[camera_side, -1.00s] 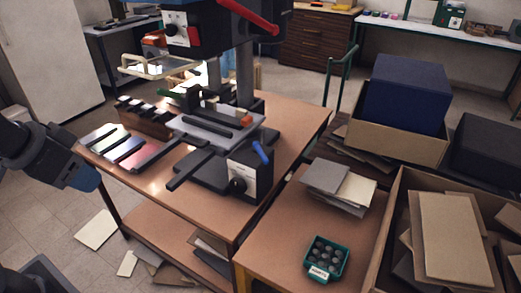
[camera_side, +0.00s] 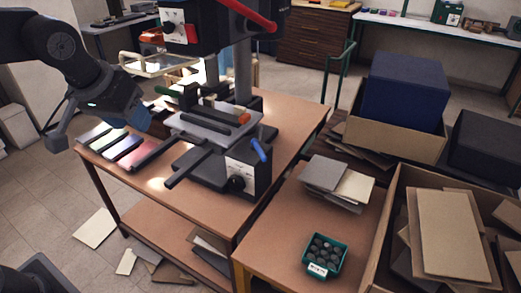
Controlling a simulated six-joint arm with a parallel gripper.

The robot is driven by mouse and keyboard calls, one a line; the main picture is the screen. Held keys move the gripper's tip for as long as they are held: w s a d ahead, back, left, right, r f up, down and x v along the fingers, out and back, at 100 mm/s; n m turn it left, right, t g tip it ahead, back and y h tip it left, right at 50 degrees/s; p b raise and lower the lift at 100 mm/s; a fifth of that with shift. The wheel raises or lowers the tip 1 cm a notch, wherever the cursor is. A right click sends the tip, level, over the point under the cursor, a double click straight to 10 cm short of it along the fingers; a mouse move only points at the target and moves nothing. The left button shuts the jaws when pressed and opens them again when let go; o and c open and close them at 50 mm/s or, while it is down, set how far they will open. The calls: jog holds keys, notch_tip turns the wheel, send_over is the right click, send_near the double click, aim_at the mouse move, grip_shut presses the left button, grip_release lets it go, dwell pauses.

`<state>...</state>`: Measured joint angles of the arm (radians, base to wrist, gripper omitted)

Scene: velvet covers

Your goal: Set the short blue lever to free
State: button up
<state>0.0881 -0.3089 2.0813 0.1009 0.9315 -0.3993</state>
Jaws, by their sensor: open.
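The short blue lever (camera_side: 258,151) is on the right side of the press's lower dark box, tilted with its upper end to the left. The box has a pale front plate and a black round knob (camera_side: 236,184). The press (camera_side: 205,160) stands on the wooden table. My gripper (camera_side: 105,112) is at the upper left, above the table's left part, well apart from the lever.
A long red lever (camera_side: 247,15) is on the press head above. Coloured strips (camera_side: 122,147) lie at the table's left edge. A green tray of dark round pieces (camera_side: 324,255) and stacked sheets (camera_side: 338,182) are on the lower right table. The front table edge is clear.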

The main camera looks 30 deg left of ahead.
jog(key=w+d+f+n, duration=0.1)
jog(key=w+d+n, duration=0.1)
jog(key=w, duration=0.5)
jog(key=w+d+f+n, duration=0.2)
jog(key=w+d, duration=0.1)
jog(key=w, duration=0.5)
jog(key=n+y, duration=0.2)
jog(key=n, duration=0.1)
send_near(261, 152)
jog(key=shift+g, duration=0.3)
jog(key=x, duration=0.9)
jog(key=shift+w+r, duration=0.1)
jog(key=shift+w, duration=0.2)
jog(key=shift+c, duration=0.3)
grip_shut()
